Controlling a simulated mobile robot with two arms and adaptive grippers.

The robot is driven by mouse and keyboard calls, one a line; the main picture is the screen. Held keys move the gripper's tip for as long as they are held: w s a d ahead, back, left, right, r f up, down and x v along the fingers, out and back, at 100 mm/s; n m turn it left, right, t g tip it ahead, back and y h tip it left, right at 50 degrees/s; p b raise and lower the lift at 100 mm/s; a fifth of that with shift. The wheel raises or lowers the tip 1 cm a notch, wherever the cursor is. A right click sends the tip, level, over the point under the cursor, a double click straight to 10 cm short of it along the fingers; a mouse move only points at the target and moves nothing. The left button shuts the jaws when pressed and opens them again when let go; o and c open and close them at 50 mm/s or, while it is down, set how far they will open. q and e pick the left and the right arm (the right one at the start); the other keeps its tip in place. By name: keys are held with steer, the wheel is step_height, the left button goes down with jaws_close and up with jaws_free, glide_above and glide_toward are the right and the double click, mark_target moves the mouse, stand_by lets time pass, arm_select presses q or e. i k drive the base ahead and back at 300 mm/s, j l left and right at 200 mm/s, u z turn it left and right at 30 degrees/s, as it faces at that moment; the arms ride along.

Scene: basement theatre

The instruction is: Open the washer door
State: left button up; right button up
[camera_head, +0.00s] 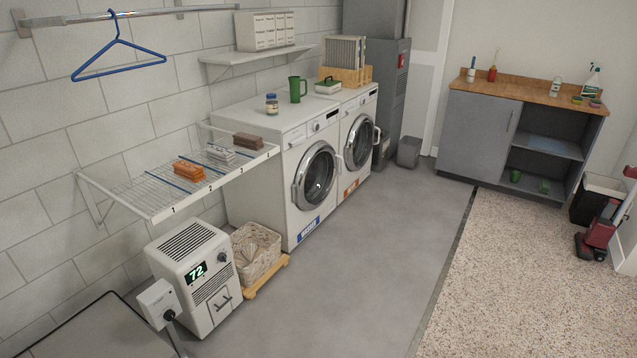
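Two white front-loading machines stand side by side against the left block wall. The nearer machine (265,165) has a round door (317,176) with a silver ring and dark glass, and a blue label below it. The farther machine (369,108) has a similar round door (357,143) and an orange label. Both doors look shut. Neither of my grippers shows in this view.
A wire shelf (140,192) juts out left of the nearer machine, above a white dehumidifier (195,275) and a wicker basket (256,250). A grey cabinet (475,135) stands at the back right. The grey floor (370,245) before the machines is clear.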

mark_target(300, 197)
steer(key=i+z, duration=0.4)
steer(key=i, duration=0.8)
